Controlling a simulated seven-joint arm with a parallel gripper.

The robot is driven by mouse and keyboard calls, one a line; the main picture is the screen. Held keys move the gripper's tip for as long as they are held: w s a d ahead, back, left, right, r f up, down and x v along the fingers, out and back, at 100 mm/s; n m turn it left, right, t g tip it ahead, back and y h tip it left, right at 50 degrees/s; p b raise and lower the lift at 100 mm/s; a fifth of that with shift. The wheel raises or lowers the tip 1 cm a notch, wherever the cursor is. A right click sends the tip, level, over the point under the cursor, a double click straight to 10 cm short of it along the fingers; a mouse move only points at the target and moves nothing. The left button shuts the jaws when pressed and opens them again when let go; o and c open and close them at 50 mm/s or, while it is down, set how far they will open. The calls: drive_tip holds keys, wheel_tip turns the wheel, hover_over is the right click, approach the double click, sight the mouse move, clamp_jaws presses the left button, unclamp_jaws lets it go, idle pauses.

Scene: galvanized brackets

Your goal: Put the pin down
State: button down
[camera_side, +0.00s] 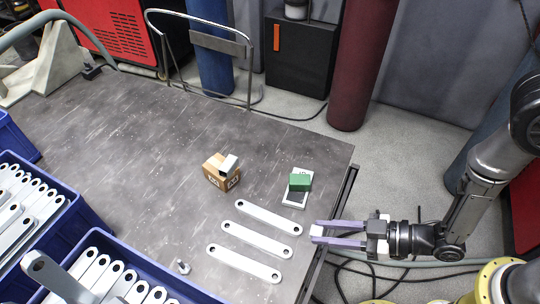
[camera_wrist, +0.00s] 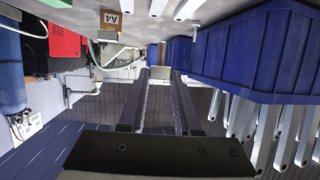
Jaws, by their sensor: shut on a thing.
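My gripper (camera_side: 318,231) is at the right edge of the table, its two long fingers pointing left and slightly apart. A small pale piece shows at the fingertips in the side view; I take it as the pin, though its shape is too small to make out. Another small grey metal part (camera_side: 183,267) stands on the table near the blue bins, away from the gripper.
Three flat brackets (camera_side: 256,241) lie beside the fingertips. A green block (camera_side: 300,182) rests on a pale plate (camera_side: 296,201). A cardboard box (camera_side: 216,175) carries a light block (camera_side: 229,163). Blue bins (camera_side: 92,222) of brackets line the left. The table's (camera_side: 120,140) back middle is clear.

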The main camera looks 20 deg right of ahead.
drive_tip(key=w+d+r+m+t+h, duration=0.1)
drive_tip(key=w+d, duration=0.2)
drive_tip(key=w, duration=0.8)
drive_tip(key=w+d+m, duration=0.1)
drive_tip(key=w+d, duration=0.3)
drive_tip(key=w, duration=0.8)
drive_tip(key=w+a+f, duration=0.1)
drive_tip(key=w+f, duration=0.2)
drive_tip(key=w, duration=0.1)
drive_tip(key=w+a+f, duration=0.2)
drive_tip(key=w, duration=0.2)
drive_tip(key=w+a+f, duration=0.2)
drive_tip(key=w+f, duration=0.1)
drive_tip(key=w, duration=0.1)
drive_tip(key=shift+a+f, duration=0.15)
drive_tip(key=shift+f, duration=0.15)
drive_tip(key=shift+w+f, duration=0.1)
drive_tip(key=shift+f, duration=0.1)
drive_tip(key=shift+w+a+f, duration=0.1)
drive_tip(key=shift+w+f, duration=0.05)
drive_tip(key=shift+f, duration=1.5)
drive_tip(key=shift+f, duration=0.15)
drive_tip(key=c, duration=0.6)
unclamp_jaws()
